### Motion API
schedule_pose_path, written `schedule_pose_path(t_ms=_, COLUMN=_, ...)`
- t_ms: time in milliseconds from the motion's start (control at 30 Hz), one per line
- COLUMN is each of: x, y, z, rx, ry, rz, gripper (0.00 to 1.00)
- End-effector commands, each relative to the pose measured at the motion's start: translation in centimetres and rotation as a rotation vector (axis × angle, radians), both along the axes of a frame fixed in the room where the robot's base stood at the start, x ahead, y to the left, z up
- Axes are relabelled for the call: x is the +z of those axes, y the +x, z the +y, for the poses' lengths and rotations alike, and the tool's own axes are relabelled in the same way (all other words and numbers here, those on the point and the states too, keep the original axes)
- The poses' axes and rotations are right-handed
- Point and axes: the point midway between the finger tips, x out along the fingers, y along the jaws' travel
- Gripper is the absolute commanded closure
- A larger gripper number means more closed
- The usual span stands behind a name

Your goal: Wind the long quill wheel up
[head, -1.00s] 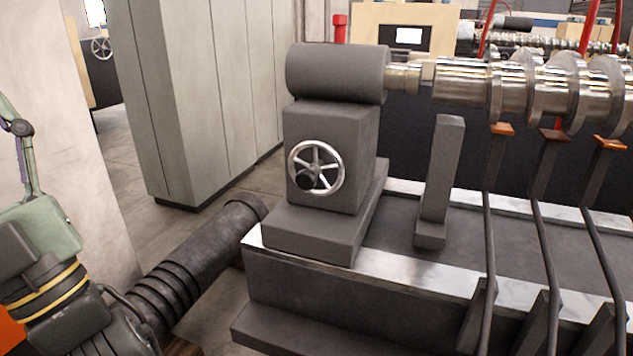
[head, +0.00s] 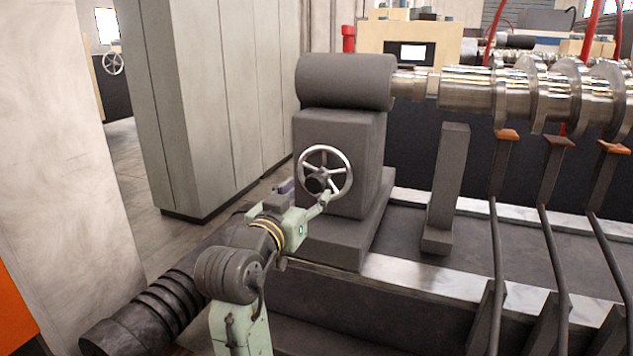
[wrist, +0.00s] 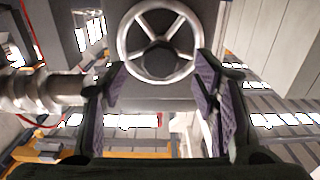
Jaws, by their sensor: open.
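The silver spoked handwheel (head: 325,172) with a dark hub sits on the front face of the grey tailstock block (head: 360,130). In the wrist view the wheel (wrist: 160,41) is straight ahead, at the top middle. My gripper (head: 306,203) is at the lower part of the wheel in the head view, and one finger reaches its lower right rim. In the wrist view my gripper (wrist: 160,85) is open, with its two padded fingers to either side of the wheel's lower part. The fingers hold nothing. I cannot tell whether a finger touches the rim.
A polished crankshaft (head: 530,90) runs right from the tailstock, above the machine bed (head: 400,275). A grey upright (head: 447,185) stands on the bed. Tall grey cabinets (head: 225,90) stand behind.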

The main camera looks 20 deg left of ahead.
Motion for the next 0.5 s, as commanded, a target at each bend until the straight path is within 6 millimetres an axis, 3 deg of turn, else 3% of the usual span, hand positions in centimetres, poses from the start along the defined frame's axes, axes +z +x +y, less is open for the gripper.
schedule_pose_path(t_ms=200, x=0.2, y=3.8, z=-0.2, rx=-0.001, ry=-0.001, rz=0.001, gripper=0.46)
schedule_pose_path(t_ms=500, x=0.1, y=5.6, z=-0.2, rx=0.001, ry=0.001, rz=-0.002, gripper=0.46)
